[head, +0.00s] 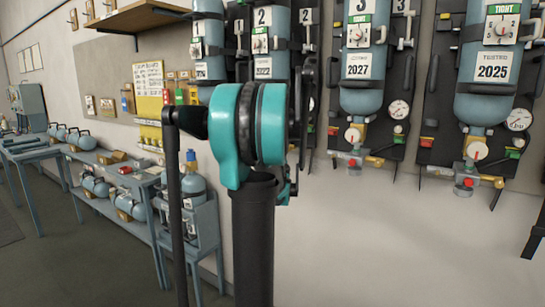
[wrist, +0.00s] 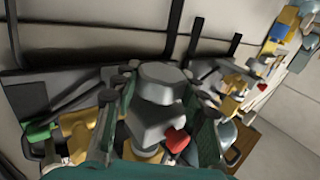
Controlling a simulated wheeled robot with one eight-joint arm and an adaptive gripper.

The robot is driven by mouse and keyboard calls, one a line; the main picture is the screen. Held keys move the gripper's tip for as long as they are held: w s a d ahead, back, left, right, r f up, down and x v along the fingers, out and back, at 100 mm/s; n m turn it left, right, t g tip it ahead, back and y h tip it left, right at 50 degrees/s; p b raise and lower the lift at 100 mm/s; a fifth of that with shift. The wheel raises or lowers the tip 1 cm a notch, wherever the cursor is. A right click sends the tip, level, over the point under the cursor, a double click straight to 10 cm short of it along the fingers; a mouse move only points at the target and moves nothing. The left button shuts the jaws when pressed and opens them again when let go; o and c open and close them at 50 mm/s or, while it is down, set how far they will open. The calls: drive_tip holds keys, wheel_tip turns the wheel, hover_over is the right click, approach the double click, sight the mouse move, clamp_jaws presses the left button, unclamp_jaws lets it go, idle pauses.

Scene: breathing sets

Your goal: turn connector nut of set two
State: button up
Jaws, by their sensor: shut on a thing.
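In the wrist view my gripper (wrist: 154,100) has its two green-padded fingers closed on either side of a grey blocky connector nut (wrist: 152,122). A red knob (wrist: 176,140) sits just right of the nut, and brass fittings show below it. The wrist view shows no set number. In the head view set two (head: 262,42) hangs on its black board, marked 2. Its lower part is hidden behind my teal and black arm, and my gripper is not visible there.
Sets three (head: 359,70) and four (head: 490,80) hang to the right with gauges and valves. A wooden shelf (head: 135,18) is at upper left. Benches with cylinders (head: 97,185) line the left wall. A green-tipped fitting (wrist: 40,131) lies left of the fingers.

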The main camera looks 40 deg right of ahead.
drive_tip(key=shift+n+t+y, duration=0.5)
drive_tip(key=shift+n+y, duration=0.4)
drive_tip(key=shift+y, duration=0.2)
drive_tip(key=o, duration=1.2)
drive_tip(key=v, duration=1.2)
